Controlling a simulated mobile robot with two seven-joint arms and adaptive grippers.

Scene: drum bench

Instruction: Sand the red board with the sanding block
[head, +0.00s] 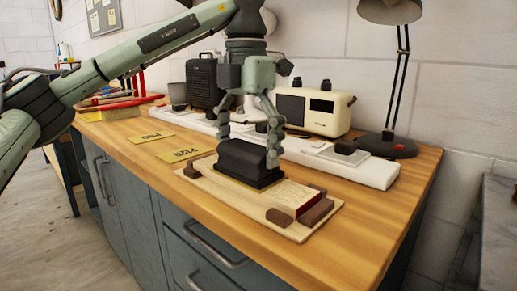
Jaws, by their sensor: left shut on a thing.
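The black sanding block (245,164) is in the middle of the head view. My left gripper (248,142) comes down on it from above, with its fingers shut on the block's upper part. The block is level and appears to rest on the board (287,194); its underside is hidden. The board shows a pale, wood-coloured top and a red edge at its right end. It lies on a pale base plate (240,212) between dark brown stops (316,212). The block covers the board's middle and part of its left half. My right gripper is not in view.
A long white strip (367,170) runs behind the plate. A cream radio-like box (312,109), a black box (203,80) and a desk lamp (387,145) stand at the back. Yellow labelled sheets (186,155) lie left. The wooden bench top (385,215) is clear at right.

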